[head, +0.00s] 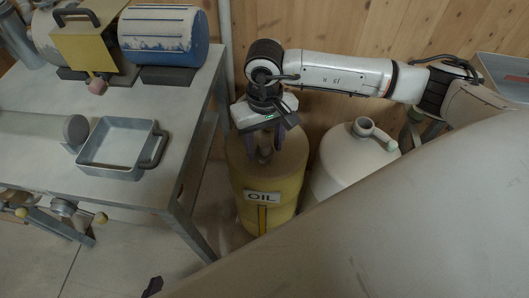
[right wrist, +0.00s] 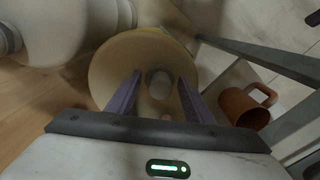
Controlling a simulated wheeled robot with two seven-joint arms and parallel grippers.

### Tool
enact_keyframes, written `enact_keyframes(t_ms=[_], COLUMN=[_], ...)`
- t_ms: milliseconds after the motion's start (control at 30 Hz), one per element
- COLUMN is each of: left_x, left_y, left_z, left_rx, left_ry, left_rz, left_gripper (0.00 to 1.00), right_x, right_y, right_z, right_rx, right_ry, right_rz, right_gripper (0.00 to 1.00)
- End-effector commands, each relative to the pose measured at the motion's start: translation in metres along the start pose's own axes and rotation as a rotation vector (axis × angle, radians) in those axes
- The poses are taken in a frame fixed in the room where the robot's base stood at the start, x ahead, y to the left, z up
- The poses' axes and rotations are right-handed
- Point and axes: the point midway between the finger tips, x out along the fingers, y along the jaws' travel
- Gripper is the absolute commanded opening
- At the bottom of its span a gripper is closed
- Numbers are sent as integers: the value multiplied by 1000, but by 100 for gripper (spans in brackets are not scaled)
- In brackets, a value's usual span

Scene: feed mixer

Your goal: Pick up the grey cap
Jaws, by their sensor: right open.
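The grey cap (head: 265,152) sits on top of the yellow oil drum (head: 268,190) in the head view. In the right wrist view the cap (right wrist: 160,85) is a pale round knob near the middle of the drum's tan lid (right wrist: 112,72). My right gripper (head: 264,144) points down over the drum, its dark fingers open on either side of the cap. The right wrist view shows the fingers (right wrist: 160,77) apart with the cap between them; I see no clear contact. A small dark part at the head view's bottom edge may be my left gripper (head: 153,287); its jaws cannot be made out.
A white jug (head: 350,160) stands close to the drum's right. A grey table (head: 130,200) to the left holds a metal tray (head: 118,165) and a blue cylinder (head: 163,35). A brown mug (right wrist: 243,106) shows in the right wrist view.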

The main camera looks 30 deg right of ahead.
Motion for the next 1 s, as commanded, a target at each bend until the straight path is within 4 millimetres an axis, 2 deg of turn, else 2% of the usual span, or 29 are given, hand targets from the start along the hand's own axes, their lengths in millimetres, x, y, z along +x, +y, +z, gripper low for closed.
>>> enact_keyframes(t_ms=[133,300,367,567,667,1000], left_x=[0,0,0,0,-1,-4], left_y=[0,0,0,-1,0,0], left_z=[0,0,0,0,-1,-4], left_rx=[0,0,0,1,1,2], left_ry=[0,0,0,1,1,1], left_rz=[0,-1,-1,-1,-1,-2], left_gripper=[0,0,0,0,0,0], right_x=[0,0,-1,-2,-9,-74], right_y=[0,0,0,0,0,0], right_z=[0,0,0,0,-1,-2], right_rx=[0,-1,0,-1,-1,-1], right_ry=[0,0,1,1,3,6], right_rz=[0,0,-1,-1,-1,0], right_gripper=[47,18,11,11,11,11])
